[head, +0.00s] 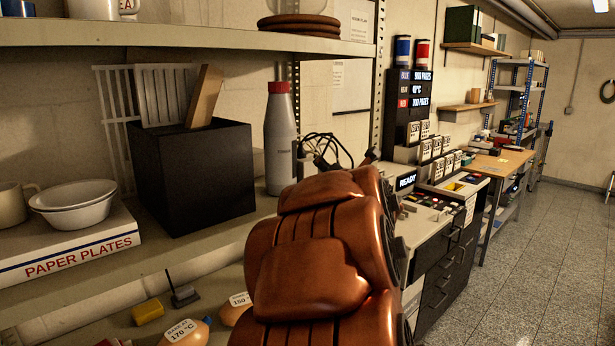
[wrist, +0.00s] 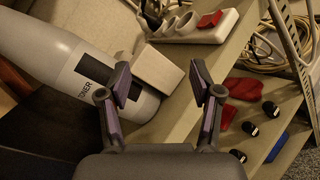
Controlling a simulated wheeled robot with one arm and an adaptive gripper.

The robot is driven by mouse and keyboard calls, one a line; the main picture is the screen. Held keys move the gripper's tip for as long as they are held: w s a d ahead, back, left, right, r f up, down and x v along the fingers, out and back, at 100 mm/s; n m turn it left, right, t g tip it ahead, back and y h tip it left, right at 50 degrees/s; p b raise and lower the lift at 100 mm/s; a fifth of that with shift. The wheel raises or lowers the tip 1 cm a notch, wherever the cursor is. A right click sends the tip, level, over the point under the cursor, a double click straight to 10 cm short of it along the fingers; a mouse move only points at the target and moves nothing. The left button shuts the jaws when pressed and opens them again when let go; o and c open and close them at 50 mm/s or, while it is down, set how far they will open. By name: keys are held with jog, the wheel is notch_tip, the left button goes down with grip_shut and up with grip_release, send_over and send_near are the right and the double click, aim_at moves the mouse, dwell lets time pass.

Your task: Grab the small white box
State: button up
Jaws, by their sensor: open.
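The small white box (wrist: 157,70) shows in the wrist view on the pale shelf board, beside the grey bottle (wrist: 68,62). My gripper (wrist: 160,82) is open, with its fingers on either side of the box in the picture. The left fingertip overlaps the box's left edge; the right one is apart from it. I cannot tell how deep the box sits between them. In the head view my own arm hides the box and the gripper.
The grey bottle with a red cap (head: 280,138) stands beside a black bin (head: 193,175). A white power strip (wrist: 205,27) lies beyond the box. Red items and black-capped things (wrist: 271,109) are on a lower level at right. A shelf (head: 160,36) runs overhead.

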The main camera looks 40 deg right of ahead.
aim_at(311, 171)
jog(key=shift+w+d+f+n+t+y+p, duration=0.3)
jog(key=shift+w+n+t+y+p, duration=0.3)
jog(key=shift+w+n+y, duration=1.25)
jog(key=shift+w+d+f+n+t+y+p, duration=0.15)
jog(key=shift+w+f+n+t+y+p, duration=0.35)
jog(key=shift+n, duration=2.5)
jog(key=shift+w+d+f+n+t+y+p, duration=0.35)
jog(key=shift+w+n+t+y, duration=0.75)
jog(key=shift+n, duration=1.35)
jog(key=shift+a+r+g+y, duration=0.1)
jog(key=shift+g+y, duration=0.2)
jog(key=shift+y, duration=0.15)
jog(key=shift+c, duration=0.3)
jog(key=c, duration=0.9)
